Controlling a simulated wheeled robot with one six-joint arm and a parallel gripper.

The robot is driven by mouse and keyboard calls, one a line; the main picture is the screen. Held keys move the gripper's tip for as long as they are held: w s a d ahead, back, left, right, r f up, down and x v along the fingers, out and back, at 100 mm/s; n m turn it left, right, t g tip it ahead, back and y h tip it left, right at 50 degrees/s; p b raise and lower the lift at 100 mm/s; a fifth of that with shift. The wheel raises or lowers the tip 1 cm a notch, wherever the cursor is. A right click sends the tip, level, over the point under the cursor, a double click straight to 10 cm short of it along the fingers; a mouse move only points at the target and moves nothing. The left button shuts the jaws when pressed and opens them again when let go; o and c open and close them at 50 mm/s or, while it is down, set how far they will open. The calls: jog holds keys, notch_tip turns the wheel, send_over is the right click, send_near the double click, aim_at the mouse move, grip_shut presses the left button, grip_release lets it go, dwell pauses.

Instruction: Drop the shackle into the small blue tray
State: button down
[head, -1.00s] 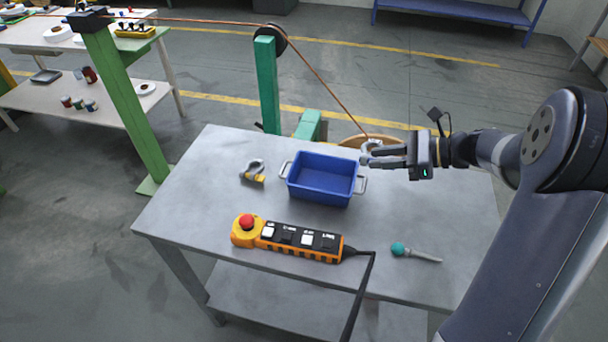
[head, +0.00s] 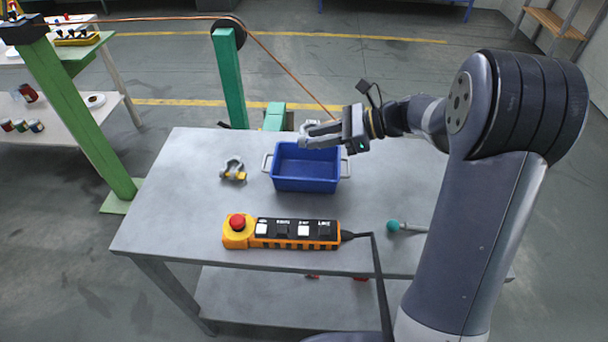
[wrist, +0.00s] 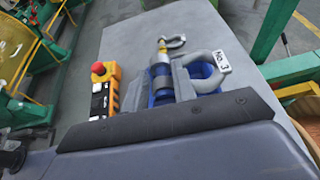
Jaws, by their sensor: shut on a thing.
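My gripper (head: 306,136) is shut on a grey shackle (head: 308,125) and holds it above the back part of the small blue tray (head: 306,184). In the wrist view the held shackle (wrist: 205,70) shows its curved bow, with a white tag at its end; the jaws hide part of it. The tray has light handles at both ends and stands on the grey table; its visible inside looks empty. In the wrist view only blue patches of it show behind the jaws. A second grey shackle with a yellow pin (head: 233,170) lies on the table left of the tray.
An orange and black control pendant (head: 295,233) with a red button lies in front of the tray, its cable running off the table's front. A teal-ended tool (head: 405,227) lies at right. A green post (head: 229,78) and copper-coloured line stand behind the table (head: 165,215).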

jog(key=shift+f+b, duration=0.4)
jog(key=shift+f, duration=0.4)
jog(key=c, duration=1.1)
grip_release()
jog(key=v, duration=1.1)
jog(key=shift+a, duration=0.15)
